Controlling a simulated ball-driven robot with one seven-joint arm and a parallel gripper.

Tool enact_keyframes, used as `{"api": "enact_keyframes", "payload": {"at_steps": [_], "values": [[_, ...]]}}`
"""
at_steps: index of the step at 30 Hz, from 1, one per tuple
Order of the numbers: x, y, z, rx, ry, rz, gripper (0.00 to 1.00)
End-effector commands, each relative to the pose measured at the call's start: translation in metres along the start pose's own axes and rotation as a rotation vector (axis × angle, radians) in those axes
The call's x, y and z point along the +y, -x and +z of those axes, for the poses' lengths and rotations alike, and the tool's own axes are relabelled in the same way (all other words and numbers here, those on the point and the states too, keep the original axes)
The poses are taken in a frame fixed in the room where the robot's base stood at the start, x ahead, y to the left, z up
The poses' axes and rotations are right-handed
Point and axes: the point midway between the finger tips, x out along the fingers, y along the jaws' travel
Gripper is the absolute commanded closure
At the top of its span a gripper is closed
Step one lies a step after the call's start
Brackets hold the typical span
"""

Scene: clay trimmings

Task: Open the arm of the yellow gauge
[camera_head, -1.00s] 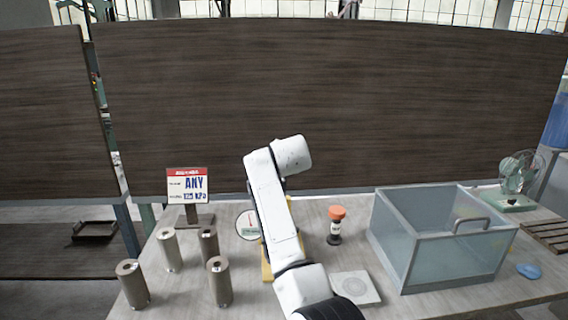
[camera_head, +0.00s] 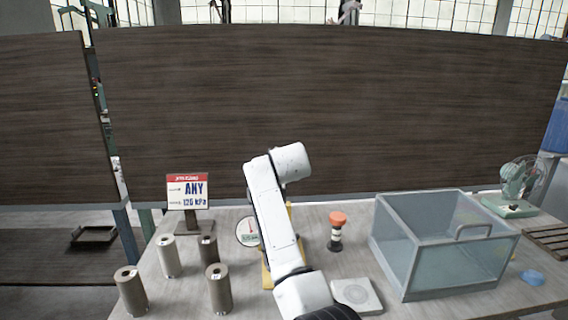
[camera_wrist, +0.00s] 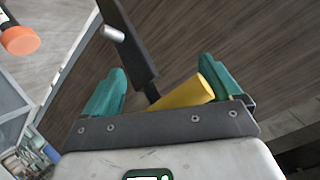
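The yellow gauge stands on the table, mostly hidden behind my arm in the head view. Its round white dial (camera_head: 247,232) shows left of the arm, and part of its yellow body (camera_head: 266,276) shows lower down. In the wrist view, my gripper (camera_wrist: 165,88) has its two teal fingers wide apart. A yellow piece (camera_wrist: 186,93), likely part of the gauge, lies between them, nearer the right finger. A dark bar (camera_wrist: 128,45) with a silver pin (camera_wrist: 113,33) rises from beside it; it may be the gauge's arm. I cannot tell whether a finger touches either.
An orange-capped bottle (camera_head: 336,232) and a pale square plate (camera_head: 357,295) stand right of my arm. A clear-walled bin (camera_head: 405,265) is further right, with a green fan (camera_head: 515,190) behind. Several grey-brown cylinders (camera_head: 130,290) and a sign (camera_head: 187,190) stand at left.

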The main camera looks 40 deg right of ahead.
Motion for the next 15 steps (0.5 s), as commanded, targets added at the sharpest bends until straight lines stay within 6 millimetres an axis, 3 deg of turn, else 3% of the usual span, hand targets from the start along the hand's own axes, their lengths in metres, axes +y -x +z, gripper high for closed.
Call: {"api": "enact_keyframes", "payload": {"at_steps": [10, 15], "values": [[-0.001, 0.002, -0.003, 0.004, -0.006, -0.003, 0.06], [-0.002, 0.014, -0.002, 0.006, -0.007, -0.005, 0.06]]}}
